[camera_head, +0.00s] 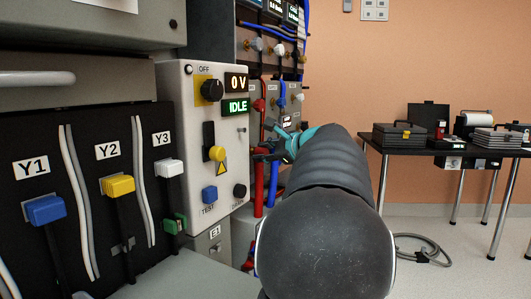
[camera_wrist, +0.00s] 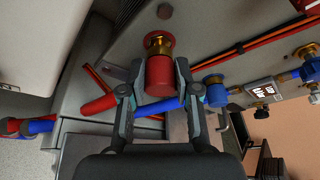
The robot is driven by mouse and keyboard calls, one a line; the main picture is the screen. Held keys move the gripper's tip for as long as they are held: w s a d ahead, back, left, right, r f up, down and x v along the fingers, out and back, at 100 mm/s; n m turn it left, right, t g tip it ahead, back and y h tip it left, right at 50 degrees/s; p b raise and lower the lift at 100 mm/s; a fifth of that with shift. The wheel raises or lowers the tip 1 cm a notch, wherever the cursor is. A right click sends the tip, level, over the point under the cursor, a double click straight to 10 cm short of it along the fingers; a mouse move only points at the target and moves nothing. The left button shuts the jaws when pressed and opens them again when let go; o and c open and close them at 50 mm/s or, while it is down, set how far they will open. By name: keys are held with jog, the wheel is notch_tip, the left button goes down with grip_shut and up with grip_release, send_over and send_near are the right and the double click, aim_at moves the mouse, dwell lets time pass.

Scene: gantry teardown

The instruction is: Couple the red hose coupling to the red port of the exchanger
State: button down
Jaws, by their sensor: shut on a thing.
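In the wrist view, the red hose coupling (camera_wrist: 159,77) is a short red cylinder between the two fingers of my gripper (camera_wrist: 156,80), which is shut on it. Directly beyond it is a brass fitting with a red collar, the red port (camera_wrist: 160,38), on the grey exchanger face (camera_wrist: 205,38). The coupling is in line with the port and meets the brass in the picture; I cannot tell whether it is seated. In the head view, my arm hides the coupling, and only part of my teal gripper (camera_head: 285,141) shows.
A blue coupling (camera_wrist: 215,90) sits just right of my gripper, with brass-and-blue fittings (camera_wrist: 310,70) further right. Red (camera_wrist: 98,106) and blue (camera_wrist: 42,127) hoses pass below. A control panel (camera_head: 218,145) stands left of my arm; a black table (camera_head: 440,145) stands at right.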

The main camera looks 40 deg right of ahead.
jog(key=shift+w, duration=0.15)
jog(key=shift+w+a, duration=0.15)
jog(key=shift+w, duration=0.2)
jog(key=shift+w, duration=0.15)
jog(key=c, duration=0.7)
grip_release()
jog(key=shift+c, duration=0.2)
jog(key=f+v, duration=0.1)
jog(key=v, duration=1.4)
jog(key=shift+s+d+p, duration=0.4)
jog(key=shift+s+d, duration=0.05)
jog(key=shift+d, duration=0.05)
jog(key=shift+r, duration=0.1)
